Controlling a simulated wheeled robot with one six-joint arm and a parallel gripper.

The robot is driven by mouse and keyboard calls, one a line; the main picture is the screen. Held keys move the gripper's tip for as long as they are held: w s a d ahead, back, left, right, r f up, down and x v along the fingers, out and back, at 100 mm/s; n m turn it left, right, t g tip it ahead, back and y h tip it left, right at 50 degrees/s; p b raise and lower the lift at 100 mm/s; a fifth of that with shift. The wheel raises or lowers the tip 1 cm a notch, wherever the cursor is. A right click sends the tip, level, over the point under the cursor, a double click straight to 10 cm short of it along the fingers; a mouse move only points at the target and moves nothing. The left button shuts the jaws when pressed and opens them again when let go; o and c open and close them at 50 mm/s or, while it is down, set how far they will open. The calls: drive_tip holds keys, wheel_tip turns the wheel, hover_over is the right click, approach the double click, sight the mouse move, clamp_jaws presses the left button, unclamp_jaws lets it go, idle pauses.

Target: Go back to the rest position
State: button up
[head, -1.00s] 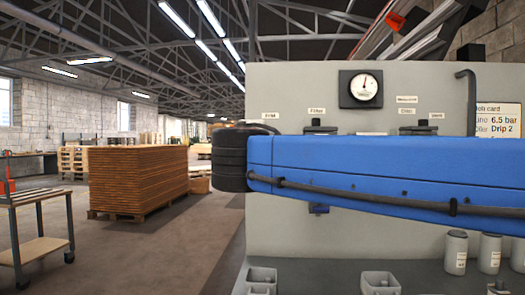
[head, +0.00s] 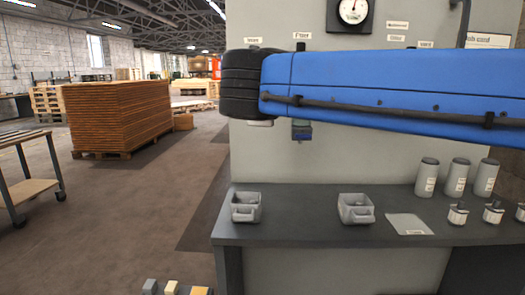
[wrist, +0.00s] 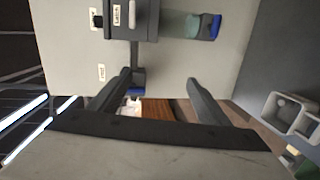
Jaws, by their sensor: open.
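My gripper (wrist: 160,84) shows in the wrist view with its two dark fingers spread wide apart and nothing held between them. It is in front of a pale grey panel (wrist: 75,45), which fills much of that view. A dark labelled unit with a greenish clear bowl (wrist: 180,24) and a blue end is mounted on the panel beyond the fingertips. In the head view, my blue arm crosses in front of the same panel (head: 340,155), and my gripper is not visible there. The arm hides part of the panel's fittings.
A dark bench (head: 300,228) below the panel holds two grey bins, a left one (head: 246,207) and a right one (head: 356,209), a white card (head: 409,224) and several bottles. A stack of boards (head: 118,115) and a cart (head: 35,185) stand left. The floor between is clear.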

drive_tip(key=s+d+f+m+g+h, duration=0.1)
drive_tip(key=s+d+f+m+g, duration=0.3)
drive_tip(key=d+f, duration=0.7)
drive_tip(key=s+d+f+m+g+h, duration=0.1)
drive_tip(key=s+d+f+m+g, duration=0.25)
drive_tip(key=d+f, duration=0.75)
drive_tip(key=s+d+f+m+g+y, duration=0.2)
drive_tip(key=s+d+f+m, duration=0.1)
drive_tip(key=s+f, duration=0.6)
drive_tip(key=s+d+f+m+g+y, duration=0.1)
drive_tip(key=s+f+m, duration=0.4)
drive_tip(key=s+f, duration=0.5)
drive_tip(key=shift+d+f+m+g+y, duration=0.2)
drive_tip(key=shift+d+m+g+y, duration=0.35)
drive_tip(key=shift+d, duration=0.55)
